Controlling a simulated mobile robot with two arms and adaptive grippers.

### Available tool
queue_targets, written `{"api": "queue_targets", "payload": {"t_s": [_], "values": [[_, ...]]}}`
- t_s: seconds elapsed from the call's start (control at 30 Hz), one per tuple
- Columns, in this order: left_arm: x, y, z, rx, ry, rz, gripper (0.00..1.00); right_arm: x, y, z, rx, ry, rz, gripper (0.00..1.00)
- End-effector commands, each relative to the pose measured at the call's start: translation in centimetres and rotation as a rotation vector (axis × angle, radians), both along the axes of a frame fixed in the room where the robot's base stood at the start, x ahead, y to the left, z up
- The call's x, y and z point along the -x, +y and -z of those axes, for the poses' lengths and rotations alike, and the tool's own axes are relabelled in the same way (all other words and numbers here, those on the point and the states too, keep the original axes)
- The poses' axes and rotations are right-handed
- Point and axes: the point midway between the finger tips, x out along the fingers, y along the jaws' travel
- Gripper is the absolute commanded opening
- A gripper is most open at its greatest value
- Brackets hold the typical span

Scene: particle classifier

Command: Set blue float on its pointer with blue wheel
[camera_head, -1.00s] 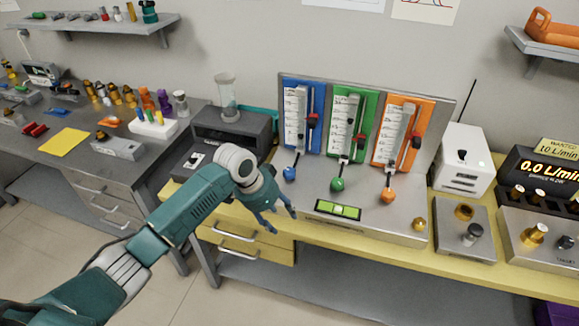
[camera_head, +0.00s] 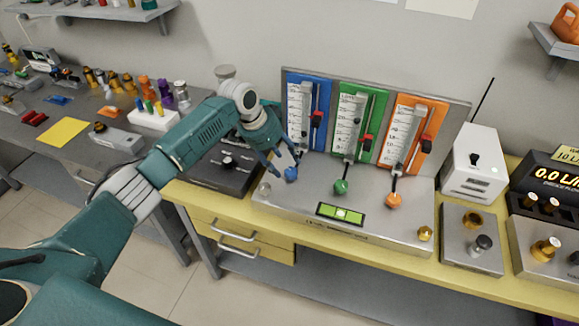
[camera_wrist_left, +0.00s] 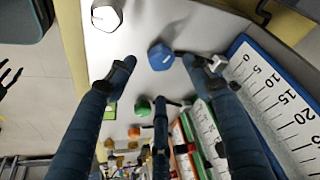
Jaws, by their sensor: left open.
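The blue wheel (camera_head: 291,174) sits on the steel panel's base below the blue scale board (camera_head: 321,84). In the left wrist view the blue wheel (camera_wrist_left: 160,57) is a faceted knob on a thin stem. My left gripper (camera_head: 287,170) is at it, fingers spread. In the left wrist view its open fingertips (camera_wrist_left: 157,63) are on either side of the wheel, with visible gaps and no grip. A red-and-black pointer (camera_head: 317,118) is on the right of the blue scale. A dark fingered shape, possibly my right gripper, shows at the left wrist view's edge.
The green wheel (camera_head: 341,187) and orange wheel (camera_head: 394,200) stand to the right on the same base. A green level (camera_head: 340,214) lies in front, with a brass knob (camera_head: 425,233) at the base's right corner. A white box (camera_head: 476,160) stands further right.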

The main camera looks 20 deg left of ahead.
Motion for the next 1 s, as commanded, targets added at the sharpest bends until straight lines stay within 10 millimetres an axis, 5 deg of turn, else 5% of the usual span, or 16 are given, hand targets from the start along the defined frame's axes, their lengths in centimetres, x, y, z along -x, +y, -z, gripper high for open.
{"api": "queue_targets", "payload": {"t_s": [0.13,0.3,0.7,0.9,1.0], "values": [[-0.7,-0.8,2.5,0.000,0.003,-0.001,0.51,1.4,0.0,-0.6,0.001,0.019,-0.001,0.51],[-1.3,-1.4,4.5,0.000,0.001,-0.001,0.51,0.8,0.1,-0.8,-0.001,0.013,-0.001,0.51],[-1.5,-1.6,5.4,-0.001,-0.001,0.001,0.51,-0.6,0.6,-0.9,-0.007,-0.008,-0.001,0.51],[-1.6,-1.6,5.3,-0.001,-0.002,0.000,0.13,-0.5,0.6,-0.9,-0.006,-0.006,-0.001,0.51],[-1.6,-1.6,5.3,-0.001,-0.004,0.000,0.09,-0.2,0.5,-0.9,-0.006,-0.003,-0.001,0.51]]}}
